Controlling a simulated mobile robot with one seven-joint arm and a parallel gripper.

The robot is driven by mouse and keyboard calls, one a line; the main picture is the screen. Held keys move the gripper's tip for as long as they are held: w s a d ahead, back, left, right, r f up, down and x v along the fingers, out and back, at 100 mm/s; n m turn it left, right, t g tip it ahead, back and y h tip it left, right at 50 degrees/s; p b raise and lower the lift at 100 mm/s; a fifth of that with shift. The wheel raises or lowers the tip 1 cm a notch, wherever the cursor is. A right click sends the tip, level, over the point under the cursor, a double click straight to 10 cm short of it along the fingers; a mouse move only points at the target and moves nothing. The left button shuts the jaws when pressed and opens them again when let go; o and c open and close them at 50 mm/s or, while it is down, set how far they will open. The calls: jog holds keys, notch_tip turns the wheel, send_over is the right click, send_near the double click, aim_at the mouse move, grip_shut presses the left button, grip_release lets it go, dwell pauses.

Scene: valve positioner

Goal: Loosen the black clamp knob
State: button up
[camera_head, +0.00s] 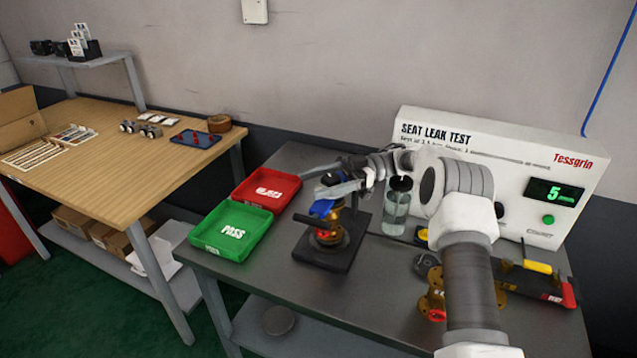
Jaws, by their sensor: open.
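A brass valve (330,232) with a blue handle (322,208) stands in a dark clamp fixture (325,259) on the grey bench. A short black piece (306,219), which looks like the clamp knob, sticks out to the left of the valve; its exact shape is too small to tell. My gripper (318,189) is open, just above the blue handle and above and to the right of the black piece. It appears apart from the black piece. Whether it touches the blue handle I cannot tell. My gripper and arm hide part of the fixture's upper end.
A green PASS tray (208,245) and a red tray (253,203) lie left of the fixture. A clear bottle (396,214) stands to its right, before the white leak tester (405,128). Brass flanged parts (435,300) and tools (537,283) lie at the right.

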aim_at(324, 176)
jog(key=r, duration=0.4)
jog(key=shift+d+r+p, duration=0.35)
jog(key=shift+r, duration=0.05)
jog(key=s+d+r+p, duration=0.2)
jog(key=d+r, duration=0.4)
jog(key=d, duration=0.4)
jog(key=shift+s+d, duration=0.25)
jog(key=shift+s, duration=0.35)
jog(key=shift+r, duration=0.1)
jog(key=s+a+f+m+t+y+b, duration=0.1)
jog(key=a+m+t+y+b, duration=0.1)
jog(key=a+t+y+b, duration=0.15)
jog(key=s+d+f+m+t+h+b, duration=0.2)
jog(key=d+f+m+t+h, duration=0.25)
jog(key=t, duration=0.45)
jog(key=s+d+f+m+t+h+b, duration=0.1)
jog(key=s+f+m+t+h+b, duration=0.15)
jog(key=f+m+t, duration=0.45)
jog(key=shift+m+t, duration=0.45)
jog(key=shift+t, duration=0.2)
jog(key=x, duration=1.1)
jog(key=r+x, duration=0.1)
jog(key=x, duration=0.5)
jog(key=shift+a, duration=0.3)
